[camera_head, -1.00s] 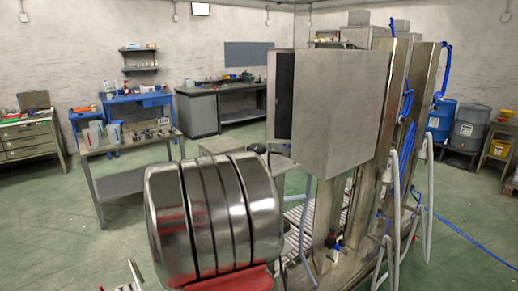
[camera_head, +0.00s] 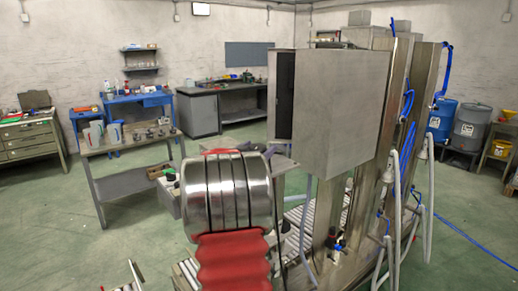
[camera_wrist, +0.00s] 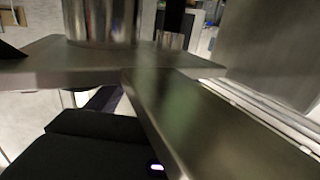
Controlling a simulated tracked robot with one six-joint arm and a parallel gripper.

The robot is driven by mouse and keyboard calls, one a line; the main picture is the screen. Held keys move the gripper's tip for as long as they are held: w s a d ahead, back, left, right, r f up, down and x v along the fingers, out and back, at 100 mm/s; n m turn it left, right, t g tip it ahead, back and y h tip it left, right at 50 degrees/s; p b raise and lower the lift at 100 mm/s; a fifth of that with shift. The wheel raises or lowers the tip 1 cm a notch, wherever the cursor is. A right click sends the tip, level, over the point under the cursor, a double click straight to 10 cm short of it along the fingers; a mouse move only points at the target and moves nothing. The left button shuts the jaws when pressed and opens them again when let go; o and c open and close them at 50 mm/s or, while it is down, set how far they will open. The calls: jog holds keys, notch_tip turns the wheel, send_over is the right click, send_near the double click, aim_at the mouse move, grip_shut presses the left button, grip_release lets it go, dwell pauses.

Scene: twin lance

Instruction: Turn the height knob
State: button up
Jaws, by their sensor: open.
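I cannot pick out the height knob for certain in either view. The twin-lance machine stands at right in the head view, with a big steel cabinet (camera_head: 340,110), steel columns and hanging grey hoses (camera_head: 393,190). My arm, a silver drum with a red sleeve, covers part of the view left of the machine and hides my gripper there. In the wrist view, dark parts of my gripper (camera_wrist: 60,105) show at the left and lower left, open, with nothing seen between them. Close ahead are a steel plate (camera_wrist: 60,65) with a shiny upright cylinder (camera_wrist: 103,20) and a slanting steel beam (camera_wrist: 190,125).
A roller conveyor (camera_head: 330,200) runs low beside the machine. A bench with jugs (camera_head: 125,150) stands at left, and a grey workbench (camera_head: 200,112) at the back. A blue hose (camera_head: 465,235) lies on the green floor, clear at left.

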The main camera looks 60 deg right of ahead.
jog(key=shift+c, duration=0.2)
jog(key=c, duration=1)
jog(key=shift+s+d, duration=0.15)
jog(key=shift+d, duration=0.1)
jog(key=shift+c, duration=0.2)
jog(key=shift+a, duration=0.15)
jog(key=shift+n+t+y, duration=0.7)
jog(key=shift+n+t, duration=0.9)
jog(key=shift+t, duration=0.8)
jog(key=shift+n+t+y, duration=0.7)
jog(key=shift+n+t, duration=0.9)
jog(key=shift+t, duration=0.8)
jog(key=o, duration=0.8)
jog(key=shift+o, duration=1.4)
jog(key=shift+w, duration=0.2)
